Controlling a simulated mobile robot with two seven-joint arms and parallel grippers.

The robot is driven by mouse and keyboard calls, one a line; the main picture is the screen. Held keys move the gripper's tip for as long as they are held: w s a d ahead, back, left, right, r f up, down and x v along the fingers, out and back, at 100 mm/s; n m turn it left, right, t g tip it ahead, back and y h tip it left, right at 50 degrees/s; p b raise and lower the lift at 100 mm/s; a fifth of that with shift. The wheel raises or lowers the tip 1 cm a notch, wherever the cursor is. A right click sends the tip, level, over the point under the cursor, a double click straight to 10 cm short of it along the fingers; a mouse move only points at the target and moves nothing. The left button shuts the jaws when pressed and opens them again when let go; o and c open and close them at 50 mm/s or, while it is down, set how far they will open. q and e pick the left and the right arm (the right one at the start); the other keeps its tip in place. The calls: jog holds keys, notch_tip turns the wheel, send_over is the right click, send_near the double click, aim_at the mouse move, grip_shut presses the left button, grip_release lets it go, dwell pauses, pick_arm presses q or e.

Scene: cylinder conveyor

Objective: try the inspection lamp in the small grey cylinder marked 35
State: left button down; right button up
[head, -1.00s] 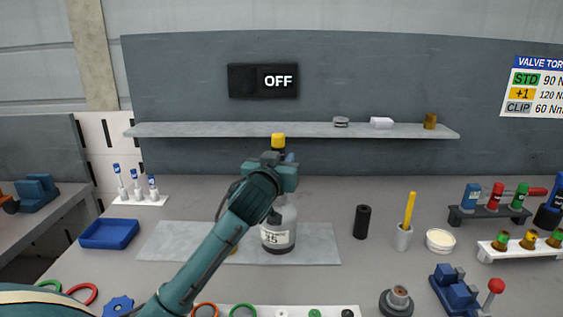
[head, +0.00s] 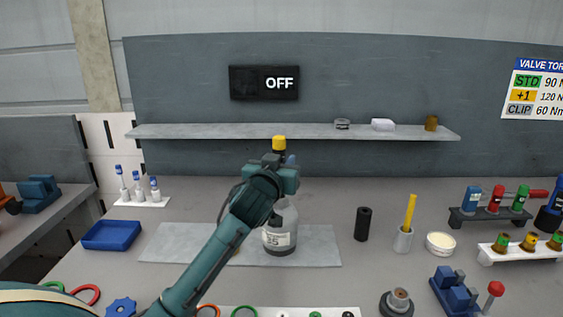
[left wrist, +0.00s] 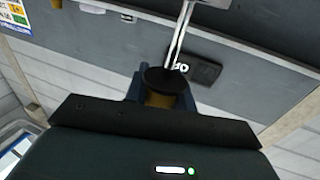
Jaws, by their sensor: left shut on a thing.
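The small grey cylinder (head: 280,239) stands upright on a grey mat, its white label reading 35. My left gripper (head: 281,171) is in front of or above its top and hides it. The gripper is shut on an upright tool, which looks like the inspection lamp, with a yellow end (head: 279,141) and a black collar. In the left wrist view, a thin silver rod (left wrist: 180,32) runs from the black collar (left wrist: 166,80) between the fingers. I cannot tell whether the rod is in the cylinder. My right gripper is not in view.
A wall panel (head: 247,82) reads OFF above a shelf (head: 220,131). A blue tray (head: 111,235) and white-based vials stand left. A black cylinder (head: 363,224), a cup with a yellow stick (head: 403,240) and a round white dish (head: 440,244) stand right.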

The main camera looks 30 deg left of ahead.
pick_arm(q)
jog(key=shift+f+b, duration=0.6)
jog(key=shift+f, duration=0.25)
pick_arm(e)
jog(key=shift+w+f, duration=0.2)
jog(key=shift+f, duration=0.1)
pick_arm(q)
jog(key=shift+d+f, duration=0.1)
jog(key=shift+f, duration=0.15)
dwell(0.8)
